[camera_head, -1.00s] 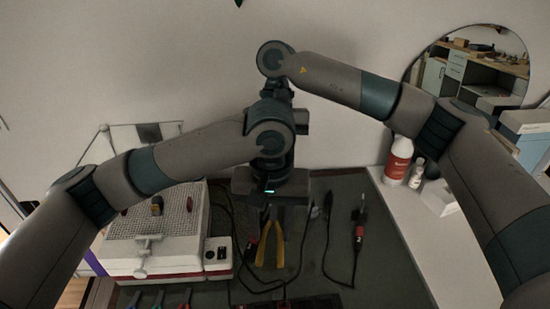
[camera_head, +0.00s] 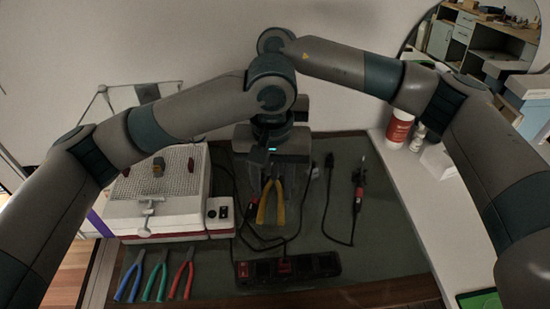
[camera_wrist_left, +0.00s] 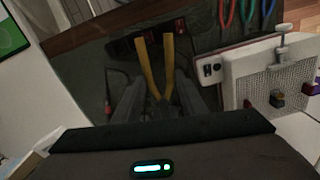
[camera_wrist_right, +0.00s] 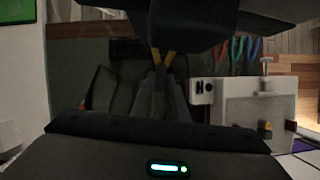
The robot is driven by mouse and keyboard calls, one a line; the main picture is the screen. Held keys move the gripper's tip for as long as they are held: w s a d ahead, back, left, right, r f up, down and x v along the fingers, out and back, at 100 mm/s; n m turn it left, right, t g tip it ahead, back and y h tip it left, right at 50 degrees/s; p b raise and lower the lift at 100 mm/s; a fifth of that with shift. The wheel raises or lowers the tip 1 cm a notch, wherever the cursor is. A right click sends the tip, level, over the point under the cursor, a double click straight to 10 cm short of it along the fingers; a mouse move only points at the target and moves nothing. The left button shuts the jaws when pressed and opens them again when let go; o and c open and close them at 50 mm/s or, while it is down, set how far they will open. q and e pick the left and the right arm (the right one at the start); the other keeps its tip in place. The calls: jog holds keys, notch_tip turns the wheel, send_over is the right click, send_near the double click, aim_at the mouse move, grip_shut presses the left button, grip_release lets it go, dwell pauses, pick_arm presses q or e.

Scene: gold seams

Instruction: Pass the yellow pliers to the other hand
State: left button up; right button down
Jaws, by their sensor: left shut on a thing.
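The yellow pliers (camera_head: 266,209) hang in my left gripper (camera_head: 272,178), which is shut on them. Their two yellow handles point down and spread apart, above the dark mat. In the left wrist view the pliers (camera_wrist_left: 144,67) stick out between the gripper's fingers (camera_wrist_left: 157,103). My right gripper is mostly hidden behind my left arm and gripper in the head view. In the right wrist view its fingers (camera_wrist_right: 160,95) are dark and close to the pliers, whose handles (camera_wrist_right: 168,58) show partly below a dark body. I cannot tell whether its fingers touch them.
A power strip (camera_head: 287,270) lies near the front edge. A red-handled tool (camera_head: 358,192) with a cable lies right. Bottles (camera_head: 398,130) stand back right.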

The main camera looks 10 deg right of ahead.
pick_arm(q)
jog(key=o, duration=1.2)
notch_tip(320, 180, up, 12)
